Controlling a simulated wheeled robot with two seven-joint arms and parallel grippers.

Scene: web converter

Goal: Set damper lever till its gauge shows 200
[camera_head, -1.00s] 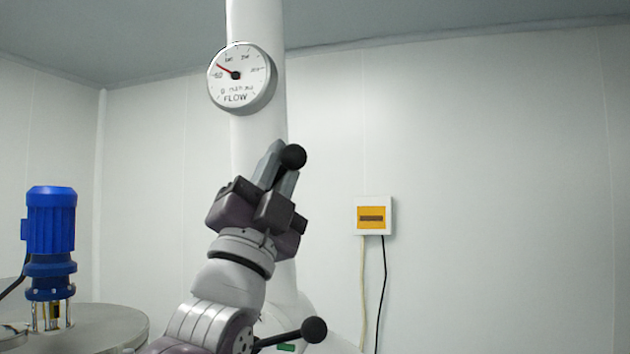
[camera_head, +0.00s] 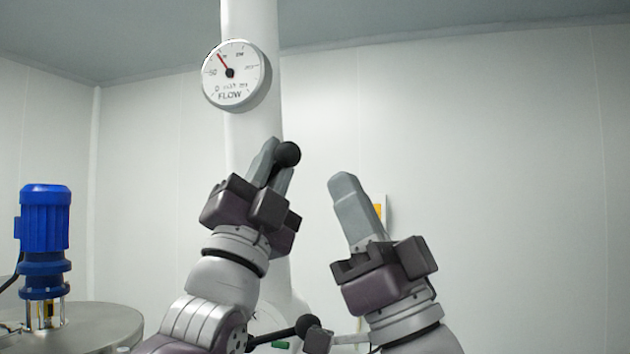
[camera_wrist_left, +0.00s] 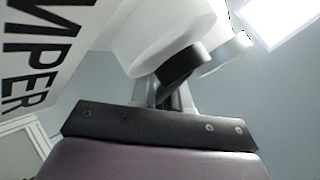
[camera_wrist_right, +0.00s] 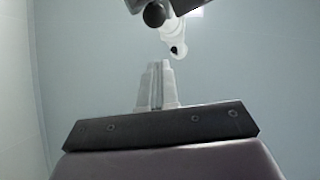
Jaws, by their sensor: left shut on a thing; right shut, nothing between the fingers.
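The round white FLOW gauge (camera_head: 236,88) is on the white vertical duct in the head view. Its red needle points up and left, close to the mark after 50; the small numbers are blurred. My left gripper (camera_head: 276,160) is shut on the damper lever just below the gauge. The lever's black ball knob (camera_head: 287,153) shows at the fingertips, and the fingers hide most of its rod. In the left wrist view a dark part (camera_wrist_left: 182,68) shows at the fingers. My right gripper (camera_head: 345,185) is shut and empty, to the right of the lever and apart from it.
A second black-knobbed lever (camera_head: 307,326) sits low, near my right arm. A blue motor (camera_head: 45,230) stands on a round metal lid (camera_head: 100,322) at left. A yellow-fronted wall box (camera_head: 381,210) is partly hidden behind my right gripper. The right wall area is clear.

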